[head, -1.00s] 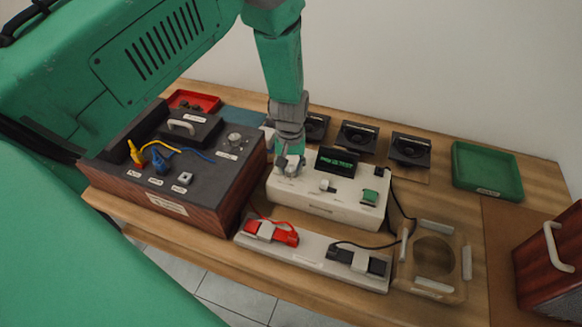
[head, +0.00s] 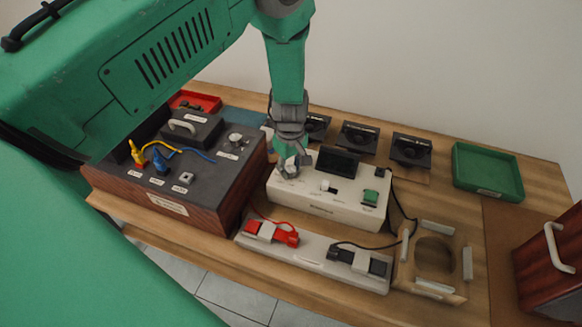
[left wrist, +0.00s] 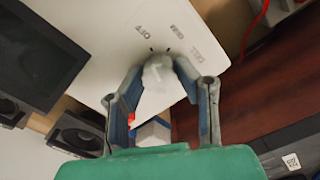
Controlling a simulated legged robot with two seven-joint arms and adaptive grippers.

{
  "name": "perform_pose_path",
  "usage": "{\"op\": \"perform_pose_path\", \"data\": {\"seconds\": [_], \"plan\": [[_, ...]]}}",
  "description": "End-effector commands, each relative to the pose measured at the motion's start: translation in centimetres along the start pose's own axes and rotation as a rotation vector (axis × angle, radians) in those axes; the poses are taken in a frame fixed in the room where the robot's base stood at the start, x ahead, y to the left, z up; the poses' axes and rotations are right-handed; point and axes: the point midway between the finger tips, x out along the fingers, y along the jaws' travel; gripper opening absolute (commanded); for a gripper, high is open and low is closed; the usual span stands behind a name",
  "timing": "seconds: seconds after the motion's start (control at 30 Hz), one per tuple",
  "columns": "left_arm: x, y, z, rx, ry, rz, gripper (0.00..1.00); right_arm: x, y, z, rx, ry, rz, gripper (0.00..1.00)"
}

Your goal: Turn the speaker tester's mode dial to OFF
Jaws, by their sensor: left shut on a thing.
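The speaker tester (head: 322,210) is a white box in the middle of the bench, with a small screen (head: 338,162) that is dark. Its mode dial (left wrist: 158,74) is a pale knob at the tester's left end. In the left wrist view the printed words OFF and CELL and one hard-to-read label lie around the dial. My left gripper (head: 290,167) points down over that end, its two fingers on either side of the dial and shut on it. The dial's pointer is too blurred to read. My right gripper is out of view.
A dark wooden-sided box (head: 185,205) with yellow and blue plugs stands close on the left. In front lies a white strip (head: 313,256) with red and black clips. Several black speakers (head: 358,137) and a green tray (head: 488,172) are behind and to the right.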

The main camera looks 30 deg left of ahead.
Motion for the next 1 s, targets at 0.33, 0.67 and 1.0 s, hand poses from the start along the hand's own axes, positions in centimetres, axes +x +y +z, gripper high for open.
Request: {"op": "perform_pose_path", "data": {"seconds": [0.33,0.67,1.0], "plan": [[0.00,0.15,0.09,-0.021,0.000,0.003,0.00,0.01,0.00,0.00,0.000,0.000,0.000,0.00],[0.00,0.14,0.08,-0.020,-0.001,0.003,0.48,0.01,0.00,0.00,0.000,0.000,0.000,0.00],[-0.80,0.13,0.03,-0.020,0.001,0.004,0.48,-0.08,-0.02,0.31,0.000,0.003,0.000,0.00]]}}
